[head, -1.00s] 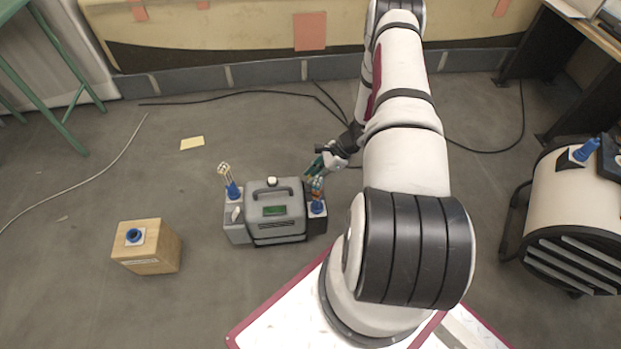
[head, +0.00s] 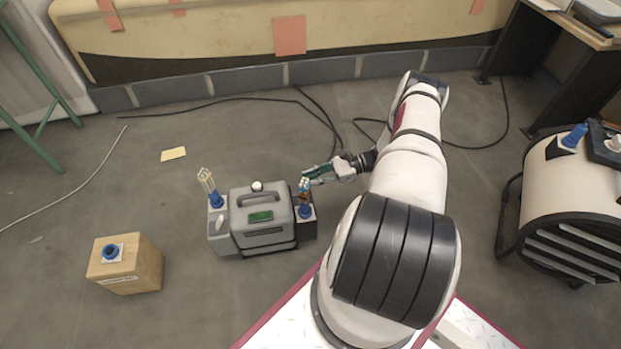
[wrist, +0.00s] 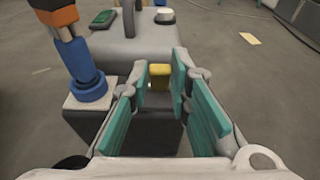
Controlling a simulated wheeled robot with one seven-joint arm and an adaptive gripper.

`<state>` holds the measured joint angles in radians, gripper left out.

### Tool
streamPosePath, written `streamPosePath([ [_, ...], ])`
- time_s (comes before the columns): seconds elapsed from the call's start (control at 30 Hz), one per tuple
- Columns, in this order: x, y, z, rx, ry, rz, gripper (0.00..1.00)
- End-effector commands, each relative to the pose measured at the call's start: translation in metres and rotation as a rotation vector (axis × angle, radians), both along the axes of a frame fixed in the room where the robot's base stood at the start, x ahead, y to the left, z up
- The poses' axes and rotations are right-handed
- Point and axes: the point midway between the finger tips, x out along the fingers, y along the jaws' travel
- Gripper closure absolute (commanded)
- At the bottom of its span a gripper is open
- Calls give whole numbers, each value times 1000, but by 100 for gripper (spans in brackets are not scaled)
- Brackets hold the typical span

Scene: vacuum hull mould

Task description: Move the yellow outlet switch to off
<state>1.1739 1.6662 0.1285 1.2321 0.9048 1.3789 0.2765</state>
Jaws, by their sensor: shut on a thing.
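The yellow outlet switch (wrist: 160,72) is a small yellow block on the grey machine (head: 262,222), low on its side in the wrist view. In the head view the switch is hidden. My gripper (head: 312,177) is at the machine's right side, near the blue plug-like post (head: 305,208) there. In the wrist view its teal-padded fingers (wrist: 160,78) stand either side of the yellow switch and are shut on it. I cannot tell which position the switch is in.
The blue post (wrist: 87,84) with an orange and brown top rises close left of my fingers in the wrist view. A wooden box (head: 128,268) stands at left, a drum-shaped fan or heater (head: 570,210) at right. Black cables (head: 225,101) lie behind on open floor.

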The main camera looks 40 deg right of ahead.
Motion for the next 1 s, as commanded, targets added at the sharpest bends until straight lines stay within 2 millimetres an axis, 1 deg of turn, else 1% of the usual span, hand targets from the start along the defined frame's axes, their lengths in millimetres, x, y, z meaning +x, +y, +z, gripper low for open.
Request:
streamPosePath([
  [0.53, -1, 0, -1, 21, -12, 1, 100],
  [0.57, -1, 0, -1, 21, -12, 1, 77],
  [0.6, -1, 0, -1, 21, -12, 1, 68],
  [0.63, -1, 0, -1, 21, -12, 1, 62],
  [1.0, -2, -3, -1, 19, -13, -1, 62],
])
